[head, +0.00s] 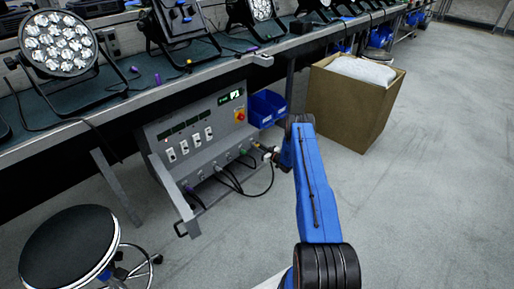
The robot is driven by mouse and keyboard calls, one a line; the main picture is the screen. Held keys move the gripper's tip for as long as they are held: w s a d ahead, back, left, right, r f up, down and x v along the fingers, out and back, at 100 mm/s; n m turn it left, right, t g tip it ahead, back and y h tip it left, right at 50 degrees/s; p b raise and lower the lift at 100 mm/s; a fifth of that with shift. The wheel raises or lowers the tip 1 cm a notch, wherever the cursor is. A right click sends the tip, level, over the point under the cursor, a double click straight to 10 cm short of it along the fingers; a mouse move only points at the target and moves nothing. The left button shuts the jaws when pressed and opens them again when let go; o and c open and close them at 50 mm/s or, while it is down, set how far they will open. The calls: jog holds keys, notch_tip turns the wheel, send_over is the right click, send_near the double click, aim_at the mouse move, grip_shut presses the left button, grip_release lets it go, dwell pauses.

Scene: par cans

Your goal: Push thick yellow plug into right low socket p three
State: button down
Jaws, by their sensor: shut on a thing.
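The grey power panel (192,125) stands under the bench, with a low row of sockets and plugs along its sloping lower face. My gripper (266,151) is at the right end of this low row, at the end of my blue arm. It is small in the head view and partly hidden by my wrist. A small yellowish bit, likely the thick yellow plug (258,146), shows at its tip, close to the panel face. I cannot tell whether the plug is in a socket or just in front of it. The socket labels are too small to read.
Black cables (232,182) hang in loops below the panel. A blue bin (267,108) sits right of the panel, and a cardboard box (345,105) stands farther right. A black stool (70,250) is at lower left. Par cans (58,45) stand on the bench. The right floor is clear.

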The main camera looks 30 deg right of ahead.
jog(key=shift+w+a, duration=0.2)
jog(key=shift+w, duration=0.45)
dwell(0.4)
jog(key=c, duration=1.4)
grip_release()
jog(key=v, duration=1.7)
jog(key=shift+s, duration=0.2)
